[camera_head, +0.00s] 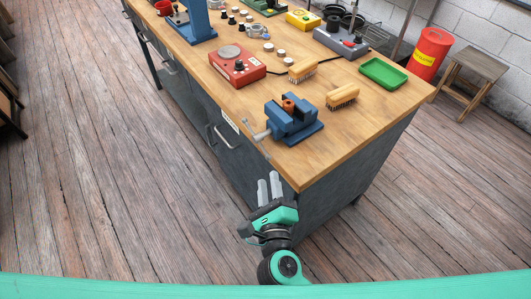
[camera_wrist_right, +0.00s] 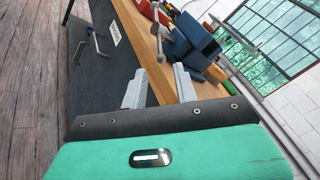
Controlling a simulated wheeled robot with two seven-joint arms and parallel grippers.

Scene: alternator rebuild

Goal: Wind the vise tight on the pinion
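The blue vise (camera_head: 293,122) stands on the near corner of the workbench, and it also shows in the right wrist view (camera_wrist_right: 190,42). A copper-coloured part, seemingly the pinion (camera_head: 288,103), sits between its jaws. The vise's screw and bar handle (camera_head: 262,134) stick out over the bench's left edge; they also show in the right wrist view (camera_wrist_right: 161,38). My right gripper (camera_head: 269,186) is below and in front of the bench corner, apart from the handle. Its two fingers (camera_wrist_right: 158,88) are spread with nothing between them. My left gripper is not in view.
Two wooden brushes (camera_head: 342,96) lie behind the vise, with a green tray (camera_head: 384,73) farther right. A red device (camera_head: 237,66) stands left of them. The bench edge (camera_head: 300,185) and drawer handle (camera_head: 226,137) are near my right gripper.

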